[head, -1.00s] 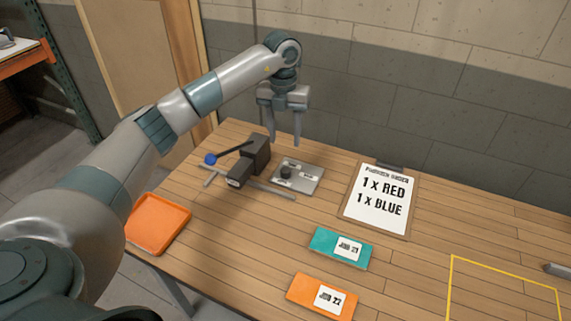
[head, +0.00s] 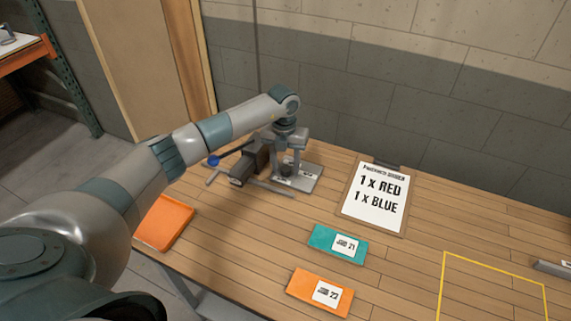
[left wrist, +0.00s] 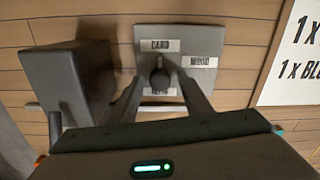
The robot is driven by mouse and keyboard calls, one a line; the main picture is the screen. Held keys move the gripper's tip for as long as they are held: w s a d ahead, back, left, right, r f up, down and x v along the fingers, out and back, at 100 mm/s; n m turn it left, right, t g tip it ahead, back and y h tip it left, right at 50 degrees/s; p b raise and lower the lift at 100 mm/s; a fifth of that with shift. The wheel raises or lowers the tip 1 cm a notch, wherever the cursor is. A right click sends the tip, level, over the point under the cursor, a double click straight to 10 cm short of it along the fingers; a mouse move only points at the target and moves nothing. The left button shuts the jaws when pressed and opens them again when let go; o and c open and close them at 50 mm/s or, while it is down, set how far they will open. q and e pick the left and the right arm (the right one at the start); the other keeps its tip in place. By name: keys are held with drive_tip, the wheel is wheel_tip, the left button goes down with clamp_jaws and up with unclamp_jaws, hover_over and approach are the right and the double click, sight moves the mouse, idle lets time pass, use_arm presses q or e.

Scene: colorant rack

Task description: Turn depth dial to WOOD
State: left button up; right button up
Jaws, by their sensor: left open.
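The depth dial (left wrist: 160,78) is a dark round knob on a grey plate (left wrist: 207,84) with white labels. In the left wrist view the CARD label (left wrist: 160,45) is above the knob and the WOOD label (left wrist: 200,61) is to its upper right. A third label below is partly covered by the knob and fingers. In the head view the plate (head: 308,183) lies at the back of the table. My left gripper (left wrist: 162,90) points down over the plate, open, with one finger on each side of the knob. Contact with the knob cannot be told. My right gripper is not in view.
A dark block-shaped press (head: 248,163) with a blue-knobbed lever (head: 213,160) stands just left of the plate. A clipboard (head: 376,200) lies to the right. Teal (head: 338,243) and orange (head: 320,291) job cards and an orange tray (head: 165,222) lie nearer.

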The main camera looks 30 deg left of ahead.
use_arm(q)
drive_tip(key=c, duration=1.1)
drive_tip(key=shift+o, duration=0.2)
